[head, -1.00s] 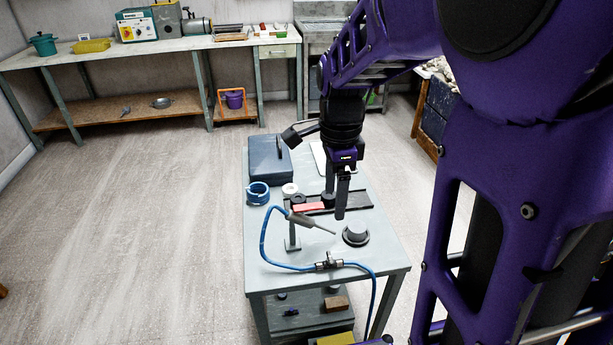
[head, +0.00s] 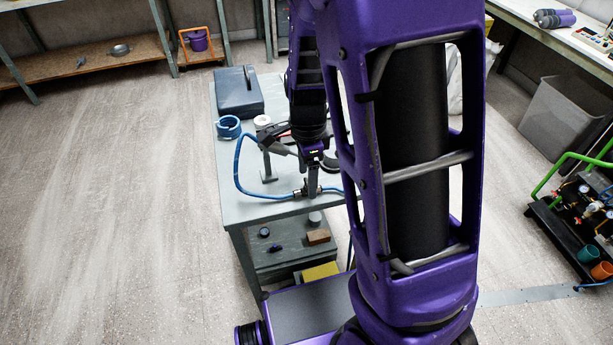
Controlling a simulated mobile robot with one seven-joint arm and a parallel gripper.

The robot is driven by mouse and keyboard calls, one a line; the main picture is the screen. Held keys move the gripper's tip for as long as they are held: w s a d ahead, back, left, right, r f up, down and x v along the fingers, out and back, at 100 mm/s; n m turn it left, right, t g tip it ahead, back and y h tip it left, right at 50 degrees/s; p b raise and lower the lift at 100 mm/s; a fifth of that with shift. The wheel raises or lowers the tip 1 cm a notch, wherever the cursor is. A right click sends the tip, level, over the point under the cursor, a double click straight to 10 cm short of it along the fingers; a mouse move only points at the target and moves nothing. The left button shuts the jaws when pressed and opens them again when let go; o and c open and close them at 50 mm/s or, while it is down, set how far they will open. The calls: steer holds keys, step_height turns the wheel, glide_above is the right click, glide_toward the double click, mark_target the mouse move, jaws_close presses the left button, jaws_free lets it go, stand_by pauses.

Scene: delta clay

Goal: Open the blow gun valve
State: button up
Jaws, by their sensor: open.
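The blow gun (head: 268,142) rests on a small grey stand on the table, with a blue hose (head: 237,170) running from it. The hose curves along the table's near edge to a small dark inline valve (head: 299,192). My gripper (head: 312,190) is open and points down right at the valve, partly covering it. I cannot tell whether the fingers straddle or touch the valve handle. My arm hides the right part of the table and the hose beyond the valve.
The grey table (head: 234,207) also holds a blue-grey case (head: 238,92), a blue coil (head: 228,127) and a white roll (head: 262,121). A lower shelf (head: 285,243) carries small items. Open floor lies to the left. A grey bin (head: 563,115) stands at right.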

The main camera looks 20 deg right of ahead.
steer(key=shift+f, duration=0.25)
jaws_close()
stand_by(0.3)
